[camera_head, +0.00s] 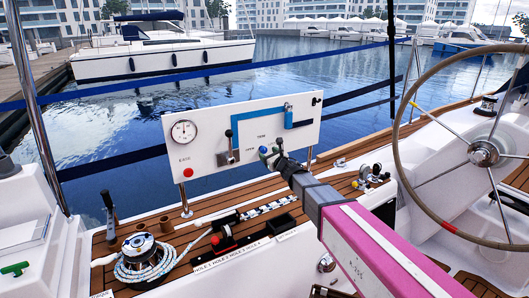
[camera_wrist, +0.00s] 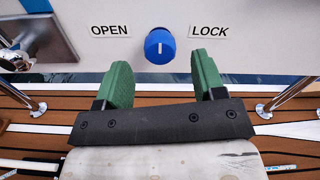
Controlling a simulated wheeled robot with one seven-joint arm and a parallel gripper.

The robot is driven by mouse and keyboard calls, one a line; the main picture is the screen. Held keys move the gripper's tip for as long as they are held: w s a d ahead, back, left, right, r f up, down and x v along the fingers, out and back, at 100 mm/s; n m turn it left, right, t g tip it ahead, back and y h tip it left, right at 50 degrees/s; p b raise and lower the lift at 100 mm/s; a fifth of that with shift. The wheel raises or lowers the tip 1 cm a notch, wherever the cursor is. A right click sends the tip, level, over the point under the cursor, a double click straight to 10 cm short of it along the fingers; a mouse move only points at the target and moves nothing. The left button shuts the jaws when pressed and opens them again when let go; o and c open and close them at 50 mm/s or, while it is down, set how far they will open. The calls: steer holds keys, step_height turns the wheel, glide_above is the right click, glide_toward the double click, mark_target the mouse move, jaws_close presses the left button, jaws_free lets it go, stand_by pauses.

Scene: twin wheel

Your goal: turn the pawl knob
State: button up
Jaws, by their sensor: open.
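The pawl knob (camera_wrist: 160,46) is a round blue knob on a white panel (camera_wrist: 255,50), between the labels OPEN on the left and LOCK on the right. Its white mark stands upright, between the two labels. In the head view the knob (camera_head: 263,149) is small, just beyond my fingertips. My gripper (camera_wrist: 163,74) has green fingers spread wide apart, with nothing between them. The fingers are below the knob in the wrist view and do not touch it visibly. The gripper (camera_head: 271,154) also shows in the head view, in front of the panel.
A rope-wound winch (camera_head: 143,258) is at lower left. A steering wheel (camera_head: 484,154) stands at right. Metal posts (camera_wrist: 286,97) support the panel.

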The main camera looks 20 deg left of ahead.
mark_target(265, 151)
steer(key=x, duration=0.4)
steer(key=c, duration=0.9)
